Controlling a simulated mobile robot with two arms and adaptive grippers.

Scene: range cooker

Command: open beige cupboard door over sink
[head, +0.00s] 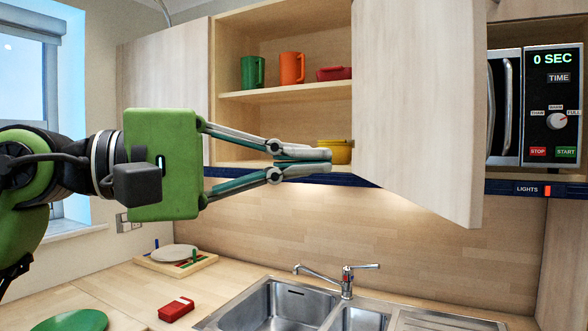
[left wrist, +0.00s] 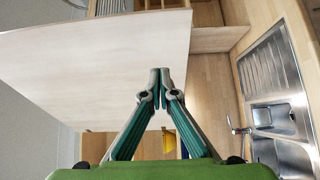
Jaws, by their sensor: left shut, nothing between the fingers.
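The beige cupboard door (head: 415,105) over the sink stands swung out, hinged at the right of the open cupboard. It also shows as a large pale panel in the left wrist view (left wrist: 90,65). The open cupboard (head: 285,93) shows its shelf and inside. My left gripper (head: 330,161) is shut and empty, just left of the door's lower part in the head view. In the left wrist view its fingertips (left wrist: 160,72) overlap the door panel; I cannot tell whether they touch it. My right gripper is not in view.
A green mug (head: 252,72), an orange mug (head: 291,68) and a red dish (head: 334,73) stand on the shelf, a yellow pot (head: 341,152) below. The sink (head: 275,306) and tap (head: 346,281) are underneath. A microwave (head: 551,105) is at right.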

